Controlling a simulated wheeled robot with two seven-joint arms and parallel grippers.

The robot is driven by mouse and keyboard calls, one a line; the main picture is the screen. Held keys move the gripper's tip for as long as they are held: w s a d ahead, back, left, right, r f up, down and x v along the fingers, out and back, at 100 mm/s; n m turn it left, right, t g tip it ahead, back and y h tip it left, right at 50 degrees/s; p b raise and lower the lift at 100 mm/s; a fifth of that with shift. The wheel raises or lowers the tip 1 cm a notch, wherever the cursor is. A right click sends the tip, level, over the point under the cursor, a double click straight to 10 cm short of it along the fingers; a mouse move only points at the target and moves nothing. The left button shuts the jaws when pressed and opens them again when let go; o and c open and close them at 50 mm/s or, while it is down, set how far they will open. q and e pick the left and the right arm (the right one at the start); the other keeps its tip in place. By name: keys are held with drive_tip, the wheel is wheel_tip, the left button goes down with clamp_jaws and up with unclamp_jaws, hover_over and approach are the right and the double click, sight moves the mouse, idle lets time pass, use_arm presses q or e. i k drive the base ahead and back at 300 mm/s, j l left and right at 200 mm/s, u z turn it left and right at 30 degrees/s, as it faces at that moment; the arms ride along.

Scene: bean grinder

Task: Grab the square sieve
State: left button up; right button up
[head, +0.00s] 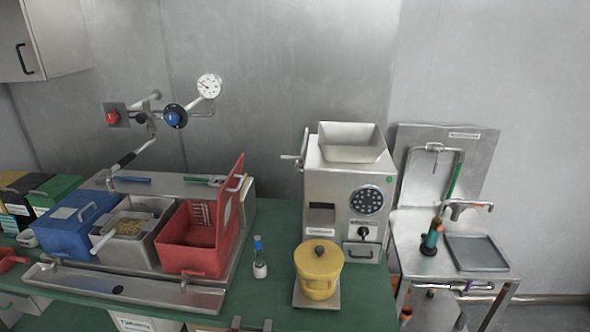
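A square steel container (150,207) sits between a blue box and a red box on the left of the counter. Grainy yellowish material (131,226) lies in it. A pale handle (103,241) sticks out toward the front left, and it may belong to a square sieve set in the container. I cannot tell the sieve's edges apart from the container. Neither of my grippers shows in the head view.
The blue lidded box (75,222) and open red box (190,258) flank the container. A grinder (345,190), yellow pot (319,265) and small bottle (259,262) stand to the right. A sink stand (478,252) is at far right. A gauge pipe (209,86) overhangs.

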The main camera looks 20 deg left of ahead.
sight(125, 225)
drive_tip(key=u, duration=1.75)
drive_tip(key=i+j, duration=0.3)
